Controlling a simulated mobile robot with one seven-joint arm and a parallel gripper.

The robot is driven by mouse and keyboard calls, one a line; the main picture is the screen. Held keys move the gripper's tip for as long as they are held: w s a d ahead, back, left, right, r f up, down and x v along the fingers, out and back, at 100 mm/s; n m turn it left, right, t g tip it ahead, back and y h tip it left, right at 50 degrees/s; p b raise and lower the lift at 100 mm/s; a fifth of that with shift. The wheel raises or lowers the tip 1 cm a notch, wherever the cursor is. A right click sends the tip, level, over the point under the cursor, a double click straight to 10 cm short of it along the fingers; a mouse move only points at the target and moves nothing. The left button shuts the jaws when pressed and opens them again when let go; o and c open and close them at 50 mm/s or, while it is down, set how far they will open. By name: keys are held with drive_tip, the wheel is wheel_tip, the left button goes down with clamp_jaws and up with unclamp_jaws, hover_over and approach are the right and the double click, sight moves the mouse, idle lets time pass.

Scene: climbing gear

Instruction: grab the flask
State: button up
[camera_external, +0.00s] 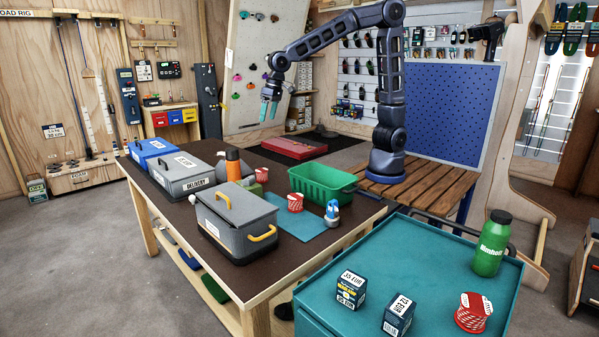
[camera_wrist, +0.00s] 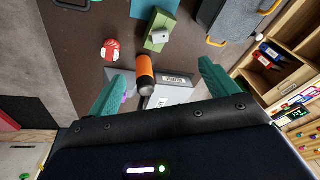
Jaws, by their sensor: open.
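An orange flask-like cylinder (camera_external: 233,165) stands on the dark table, among the boxes at its far side. In the wrist view the orange cylinder (camera_wrist: 144,66) shows a dark end and lies between my fingers in the picture, beyond their tips. My gripper (camera_external: 268,108) hangs high above the far side of the table. Its teal fingers (camera_wrist: 162,88) are spread wide with nothing between them.
Close to the orange cylinder are a grey labelled box (camera_external: 186,175), a red-and-white roll (camera_external: 261,174) and a green block (camera_wrist: 160,32). A large grey case (camera_external: 237,228) stands nearer. A green crate (camera_external: 322,186) stands to the right. Small boxes (camera_external: 351,290) occupy the cart's front.

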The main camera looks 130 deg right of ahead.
sight(232, 148)
drive_tip(key=w+d+f+m, duration=0.1)
drive_tip(key=d+f, duration=0.2)
drive_tip(key=d, duration=0.3)
drive_tip(key=w+d+f+m+g+h, duration=0.1)
drive_tip(key=w+d+f+m, duration=0.1)
drive_tip(key=d+f, duration=0.2)
drive_tip(key=w+d+f+m+g, duration=0.1)
drive_tip(key=d+f, duration=0.3)
drive_tip(key=d, duration=0.6)
drive_tip(key=shift+w+f+m+h, duration=0.2)
drive_tip(key=shift+w+m+h, duration=0.2)
drive_tip(key=shift+w+m, duration=0.3)
drive_tip(key=x, duration=0.5)
drive_tip(key=shift+d+f, duration=0.15)
drive_tip(key=shift+f, duration=0.05)
drive_tip(key=shift+s+d+x, duration=0.1)
drive_tip(key=shift+s+x, duration=0.05)
drive_tip(key=shift+x, duration=1.15)
drive_tip(key=shift+s+d+x, duration=0.15)
drive_tip(key=shift+x, duration=1.2)
drive_tip(key=shift+r, duration=0.1)
drive_tip(key=c, duration=1.7)
drive_tip(key=shift+r, duration=0.1)
